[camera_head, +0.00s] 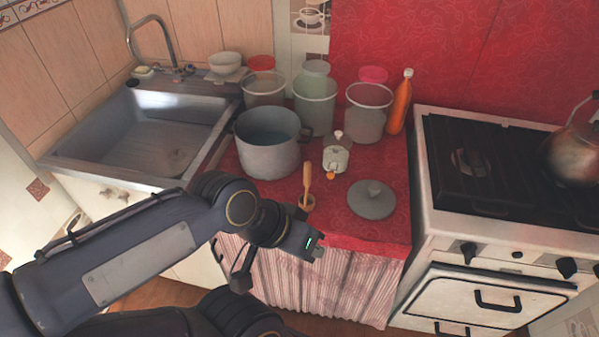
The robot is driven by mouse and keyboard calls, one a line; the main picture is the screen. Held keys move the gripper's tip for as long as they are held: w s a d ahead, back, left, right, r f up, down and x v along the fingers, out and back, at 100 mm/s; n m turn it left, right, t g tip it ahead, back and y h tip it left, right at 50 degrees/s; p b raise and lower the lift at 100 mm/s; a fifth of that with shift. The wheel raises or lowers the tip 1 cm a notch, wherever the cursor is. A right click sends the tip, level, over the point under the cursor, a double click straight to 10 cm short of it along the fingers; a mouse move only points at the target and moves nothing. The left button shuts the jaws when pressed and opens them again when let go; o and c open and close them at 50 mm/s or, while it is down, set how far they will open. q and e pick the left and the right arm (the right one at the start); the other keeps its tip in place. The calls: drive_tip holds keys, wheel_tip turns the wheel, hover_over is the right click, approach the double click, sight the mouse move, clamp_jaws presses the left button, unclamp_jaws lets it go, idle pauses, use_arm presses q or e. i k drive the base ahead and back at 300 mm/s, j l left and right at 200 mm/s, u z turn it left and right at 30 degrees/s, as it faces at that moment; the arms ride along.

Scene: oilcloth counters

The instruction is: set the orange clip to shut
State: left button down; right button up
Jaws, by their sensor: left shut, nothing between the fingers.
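A small pale jar (336,158) with a light knob on top stands in the middle of the red-covered counter. A small orange piece (331,176) shows low on its front and looks like the orange clip; it is too small to tell whether it is open or shut. My left gripper (317,252) is shut and empty. It shows at the counter's front edge, nearer the camera than the jar and apart from it. My right gripper is not in view.
A wooden-handled tool (307,180) stands in a small cup before the jar. A grey pot (267,155) is to the left, a grey lid (371,199) to the right. Tall containers (368,115) and an orange bottle (400,103) stand behind. A stove (475,225) borders the right.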

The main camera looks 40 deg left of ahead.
sight(331, 174)
drive_tip(key=u, duration=1.15)
